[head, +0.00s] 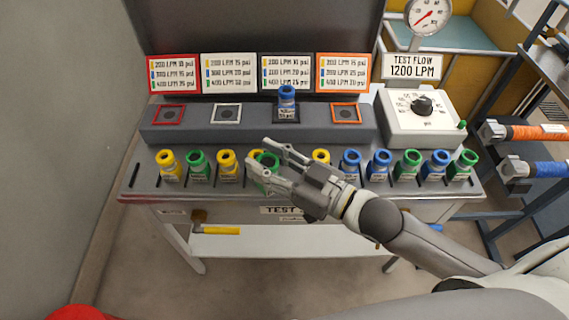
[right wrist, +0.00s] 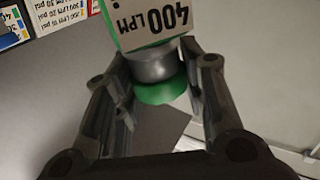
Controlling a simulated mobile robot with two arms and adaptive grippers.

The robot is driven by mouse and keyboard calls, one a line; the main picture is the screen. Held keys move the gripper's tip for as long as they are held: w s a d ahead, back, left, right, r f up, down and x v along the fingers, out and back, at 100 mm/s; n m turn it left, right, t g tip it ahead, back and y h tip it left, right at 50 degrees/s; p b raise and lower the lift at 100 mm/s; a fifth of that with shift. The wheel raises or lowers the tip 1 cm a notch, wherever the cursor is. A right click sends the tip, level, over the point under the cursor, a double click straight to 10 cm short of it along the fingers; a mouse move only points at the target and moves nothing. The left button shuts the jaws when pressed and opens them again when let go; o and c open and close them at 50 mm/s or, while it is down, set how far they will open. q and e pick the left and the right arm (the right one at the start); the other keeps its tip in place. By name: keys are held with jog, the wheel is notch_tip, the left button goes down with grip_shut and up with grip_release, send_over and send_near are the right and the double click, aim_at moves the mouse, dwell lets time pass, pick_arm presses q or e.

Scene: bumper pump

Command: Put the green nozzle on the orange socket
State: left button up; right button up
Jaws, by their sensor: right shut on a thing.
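My right gripper (head: 260,152) is shut on a green nozzle (head: 265,162) at the front rack row. In the right wrist view the nozzle (right wrist: 158,92) sits between the fingers, with a white "400 LPM" label, a grey metal part and a green ring. Whether its base is clear of the rack is hard to tell. The orange socket (head: 345,113) is the rightmost square on the raised grey block, empty, behind and to the right of the gripper. My left gripper is not in view.
A blue nozzle (head: 287,104) stands in the black socket. The red socket (head: 168,114) and white socket (head: 226,114) are empty. Yellow, green and blue nozzles line the front rack (head: 140,182) on both sides. A white dial box (head: 425,115) stands right of the block.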

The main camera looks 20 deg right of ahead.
jog(key=w+a+r+n+g+y, duration=0.1)
jog(key=w+a+n+g+y, duration=0.1)
jog(key=a+n+g+y, duration=0.2)
jog(key=shift+w+a+r+g, duration=0.4)
jog(key=shift+a+g, duration=0.3)
jog(key=shift+a, duration=0.15)
jog(key=shift+n+g+y, duration=0.3)
jog(key=shift+n+g, duration=0.1)
jog(key=shift+n, duration=0.1)
jog(key=d+n+g, duration=0.1)
jog(key=g, duration=0.1)
jog(key=d+n+g+y, duration=0.1)
jog(key=g, duration=0.1)
jog(key=s+d+n+g, duration=0.1)
jog(key=n+g, duration=0.1)
jog(key=shift+y, duration=0.3)
jog(key=shift+a, duration=0.1)
